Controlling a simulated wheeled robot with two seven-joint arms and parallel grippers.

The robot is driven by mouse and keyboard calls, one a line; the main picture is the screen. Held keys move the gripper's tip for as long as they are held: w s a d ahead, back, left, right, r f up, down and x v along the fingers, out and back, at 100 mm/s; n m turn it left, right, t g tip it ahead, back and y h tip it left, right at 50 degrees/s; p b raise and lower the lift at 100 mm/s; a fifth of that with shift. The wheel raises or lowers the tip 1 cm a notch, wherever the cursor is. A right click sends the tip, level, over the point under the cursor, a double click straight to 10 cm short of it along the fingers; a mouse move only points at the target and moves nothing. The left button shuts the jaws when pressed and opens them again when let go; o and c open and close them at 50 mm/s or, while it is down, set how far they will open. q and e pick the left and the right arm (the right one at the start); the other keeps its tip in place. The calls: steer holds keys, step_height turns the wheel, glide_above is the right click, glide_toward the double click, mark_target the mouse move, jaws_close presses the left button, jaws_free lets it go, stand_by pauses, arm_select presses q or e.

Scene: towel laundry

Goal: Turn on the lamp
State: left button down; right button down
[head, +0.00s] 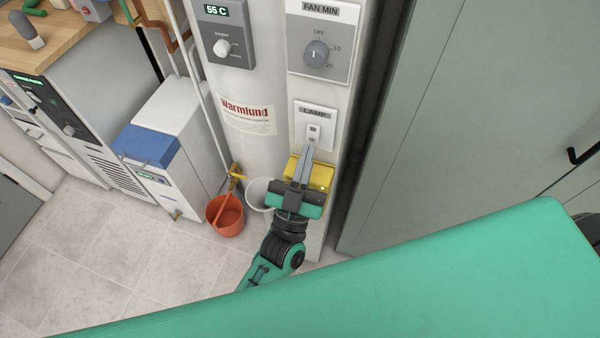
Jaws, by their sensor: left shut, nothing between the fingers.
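The lamp switch (314,128) is a small white rocker on a white plate under a label reading LAMP, on a narrow light panel. My left gripper (307,150) is shut and empty, with its fingertips at the lower part of the switch plate. Whether the fingertips touch the switch cannot be told. The fingers hide part of the plate's lower area. The lamp itself is not identifiable in view. My right gripper is not in view.
Above the switch is a fan dial (317,53). A white water heater (244,115) stands left of the panel. An orange bucket (226,217) is on the floor. Tall grey-green cabinet doors (450,110) stand at right. A yellow thing (322,176) sits behind my gripper.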

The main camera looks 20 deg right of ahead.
arm_select(q)
steer(key=shift+w+d+f, duration=0.1)
steer(key=shift+w+d, duration=0.1)
steer(key=shift+w, duration=0.1)
steer(key=shift+w, duration=0.1)
steer(key=shift+w+d+f, duration=0.15)
steer(key=shift+w+d, duration=0.05)
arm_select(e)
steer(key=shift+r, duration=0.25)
arm_select(q)
steer(key=shift+s+a, duration=0.1)
